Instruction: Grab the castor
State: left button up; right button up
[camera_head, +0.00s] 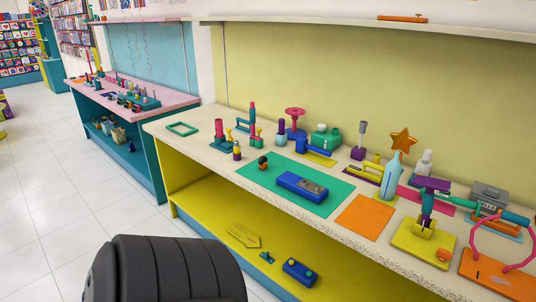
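A small dark piece with an orange part (263,162) stands on the back left of the green mat (330,199) on the near workbench. It may be the castor, but it is too small to tell. A small teal piece (266,257) on the yellow lower shelf (222,210) has a similar size, and its shape is also unclear. Neither of my grippers is in view, and nothing is seen touching these pieces.
A blue box (302,187) lies on the green mat beside an orange mat (365,216). Several tools and stands crowd the bench's back and right. A blue block with round knobs (300,271) is on the lower shelf. White floor (70,215) is clear at left.

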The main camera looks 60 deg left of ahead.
aim_at(262, 162)
jog(key=u, duration=2)
